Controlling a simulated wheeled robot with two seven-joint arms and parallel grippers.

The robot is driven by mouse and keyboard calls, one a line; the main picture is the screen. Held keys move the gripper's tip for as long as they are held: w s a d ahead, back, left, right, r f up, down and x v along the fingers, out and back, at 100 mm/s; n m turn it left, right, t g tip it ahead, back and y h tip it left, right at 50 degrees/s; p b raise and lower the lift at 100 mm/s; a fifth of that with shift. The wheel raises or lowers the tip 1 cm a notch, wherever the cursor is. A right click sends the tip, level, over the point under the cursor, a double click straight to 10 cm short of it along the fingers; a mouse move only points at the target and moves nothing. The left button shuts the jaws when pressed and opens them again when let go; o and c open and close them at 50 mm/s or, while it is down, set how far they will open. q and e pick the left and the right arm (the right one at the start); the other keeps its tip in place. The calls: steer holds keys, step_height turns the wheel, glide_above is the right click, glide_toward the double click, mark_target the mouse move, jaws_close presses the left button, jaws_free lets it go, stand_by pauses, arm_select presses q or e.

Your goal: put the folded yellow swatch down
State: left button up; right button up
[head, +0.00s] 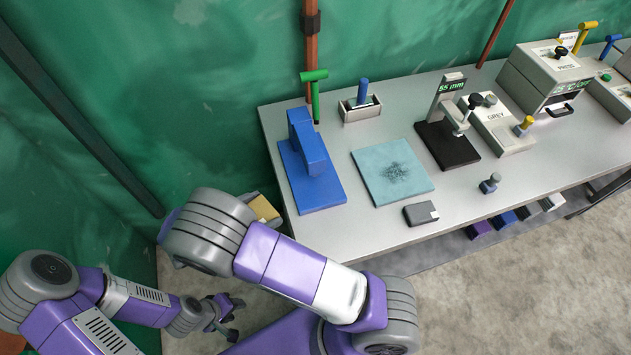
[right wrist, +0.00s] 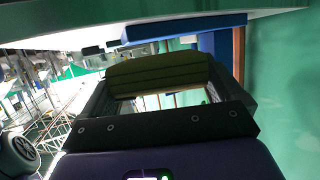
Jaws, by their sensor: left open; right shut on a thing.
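The folded yellow swatch (head: 264,209) shows in the head view just off the table's left front corner, partly hidden by my right arm. In the right wrist view the swatch (right wrist: 158,72) is a dark yellow, layered bundle between the two fingers. My right gripper (right wrist: 160,88) is shut on it; in the head view that gripper is mostly hidden behind my right arm. My left gripper (head: 226,316) is open and empty, low at the lower left, well away from the swatch and table.
The grey table (head: 375,230) holds a blue stand (head: 312,190), a light-blue mat (head: 393,172) with a dark scribble, a small grey block (head: 420,213) and a black-based gauge (head: 447,145). Grey machines stand at the right. Bare tabletop lies along the front edge.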

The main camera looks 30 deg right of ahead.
steer(key=shift+s+d, duration=0.15)
steer(key=shift+d, duration=0.15)
steer(key=b, duration=0.1)
glide_toward(316, 183)
steer(key=d, duration=0.4)
steer(key=w+d+r, duration=0.1)
steer(key=d, duration=0.1)
steer(key=shift+d, duration=0.1)
steer(key=b+x, duration=0.1)
steer(key=x, duration=0.2)
steer(key=shift+d, duration=0.15)
steer(key=shift+f, duration=0.2)
steer(key=shift+f, duration=0.1)
steer(key=o, duration=0.7)
